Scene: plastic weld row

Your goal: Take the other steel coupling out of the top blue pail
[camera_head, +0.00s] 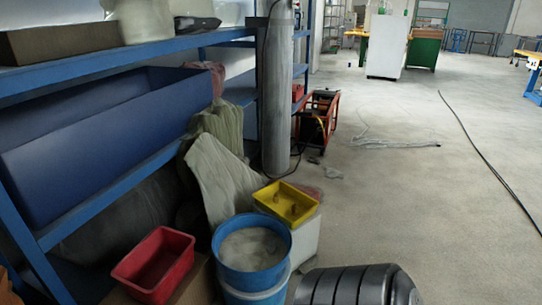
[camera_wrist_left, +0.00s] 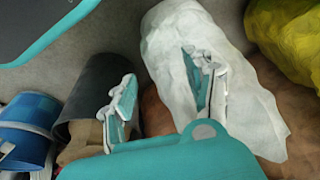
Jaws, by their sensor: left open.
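The top blue pail (camera_head: 219,250) stands upright at the lower middle of the head view, on top of another blue pail (camera_head: 254,297). A flat grey-beige surface shows inside its rim. I cannot make out a steel coupling in it. A yellow tray (camera_head: 261,206) beside it at the upper right holds two small upright brownish pieces; I cannot tell whether they are couplings. My right gripper is in neither view.
A red bin (camera_head: 155,262) stands left of the pails. A blue shelf with a long blue trough (camera_head: 100,140) fills the left side. A grey gas cylinder (camera_head: 277,100) stands behind. A black ribbed object (camera_head: 357,287) is at the bottom. The floor at right is mostly clear, with a cable.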

